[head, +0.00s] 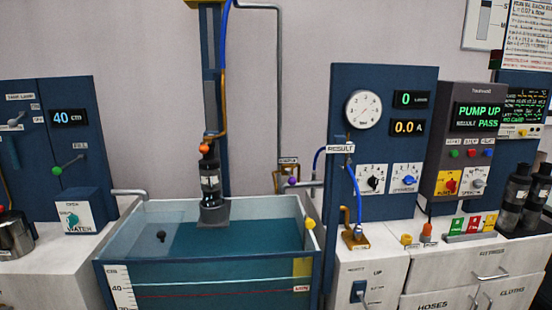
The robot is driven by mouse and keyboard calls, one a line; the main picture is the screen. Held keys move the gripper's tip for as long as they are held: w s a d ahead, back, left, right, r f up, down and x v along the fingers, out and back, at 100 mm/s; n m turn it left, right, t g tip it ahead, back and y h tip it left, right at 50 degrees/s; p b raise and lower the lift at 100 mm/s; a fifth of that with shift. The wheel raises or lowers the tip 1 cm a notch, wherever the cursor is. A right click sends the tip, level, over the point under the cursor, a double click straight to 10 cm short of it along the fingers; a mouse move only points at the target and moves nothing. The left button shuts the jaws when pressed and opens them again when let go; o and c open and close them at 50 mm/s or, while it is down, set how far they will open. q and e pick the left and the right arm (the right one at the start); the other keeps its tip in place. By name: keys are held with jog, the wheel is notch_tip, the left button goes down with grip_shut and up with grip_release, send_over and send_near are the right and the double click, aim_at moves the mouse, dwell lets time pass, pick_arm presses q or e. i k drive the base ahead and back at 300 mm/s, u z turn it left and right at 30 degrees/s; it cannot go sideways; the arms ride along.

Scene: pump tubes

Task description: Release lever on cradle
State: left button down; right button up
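A dark cylindrical pump (210,184) stands upright at the foot of a blue column (214,90), its grey lower end at the water in the tank (265,210). An orange ball knob (204,148) sits at the pump's top, with a brown fitting and blue hose above it. It may be the cradle's lever; no readable label confirms this. A purple knob (292,181) on a short rod is right of the pump, by a pipe. A yellow knob (310,223) is at the tank's right rim. Neither of my grippers is in view.
A left panel (85,110) reads 40 cm and has a green-knobbed lever (57,170). A tester (478,125) at right shows "PUMP UP" and "RESULT PASS". Dark cylinders (515,195) stand at far right. A metal vessel (15,235) stands at far left. Space above the tank's left half is clear.

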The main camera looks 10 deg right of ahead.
aim_at(207, 143)
jog(key=z, duration=0.5)
jog(key=i, duration=0.45)
jog(key=z, duration=0.4)
